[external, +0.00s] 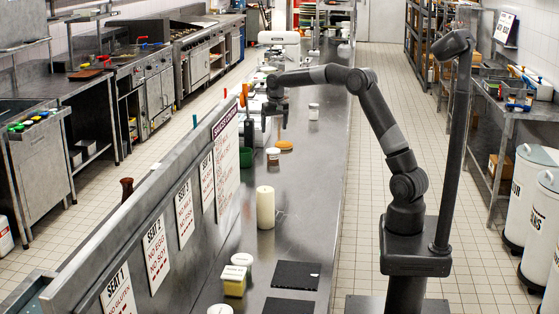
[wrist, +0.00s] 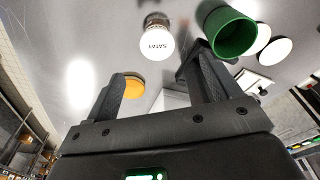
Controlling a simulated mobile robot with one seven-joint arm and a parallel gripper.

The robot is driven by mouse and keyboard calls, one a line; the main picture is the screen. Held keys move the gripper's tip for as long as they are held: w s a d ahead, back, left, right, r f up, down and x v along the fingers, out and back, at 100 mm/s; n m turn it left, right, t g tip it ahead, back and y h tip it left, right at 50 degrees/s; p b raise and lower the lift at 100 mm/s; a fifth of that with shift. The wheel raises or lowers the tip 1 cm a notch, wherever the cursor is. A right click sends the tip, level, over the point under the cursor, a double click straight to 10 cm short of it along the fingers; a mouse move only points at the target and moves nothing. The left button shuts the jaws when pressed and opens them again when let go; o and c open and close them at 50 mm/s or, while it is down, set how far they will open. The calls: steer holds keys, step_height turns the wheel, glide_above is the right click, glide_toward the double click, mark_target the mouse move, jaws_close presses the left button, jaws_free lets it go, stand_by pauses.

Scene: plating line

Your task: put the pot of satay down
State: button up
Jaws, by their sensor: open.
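The pot of satay (wrist: 158,42) has a white lid lettered SATAY in the wrist view. In the external view the pot (external: 273,159), white-lidded with brown contents, stands upright on the steel counter (external: 300,200). My gripper (external: 275,119) is open and empty above the counter, a little beyond the pot. In the wrist view the pot lies ahead of the spread fingers (wrist: 155,70), apart from them.
A green cup (external: 246,157) and an orange round item (external: 285,145) stand close to the pot. A white-lidded jar (external: 313,111) is farther back. A cream cylinder (external: 265,208), a yellow tub (external: 234,283) and dark mats (external: 296,275) are nearer. A signed partition (external: 155,235) borders the left.

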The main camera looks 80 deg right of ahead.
steer(key=s+a+r+n+t, duration=0.1)
steer(key=s+a+r+n, duration=0.2)
steer(key=a, duration=0.4)
steer(key=s+a+r, duration=0.3)
steer(key=s+a, duration=0.1)
steer(key=a, duration=0.3)
steer(key=s+a+r+n+t, duration=0.15)
steer(key=s+a+r, duration=0.25)
steer(key=a, duration=0.4)
steer(key=s+a+f+n+t, duration=0.1)
steer(key=s+a+f+n, duration=0.2)
steer(key=s+a, duration=0.3)
steer(key=s+a+f+n+t+y, duration=0.1)
steer(key=s+a+f+n, duration=0.2)
steer(key=s+a, duration=0.4)
steer(key=s, duration=0.8)
steer(key=shift+s+a+f, duration=0.2)
steer(key=shift+s, duration=0.05)
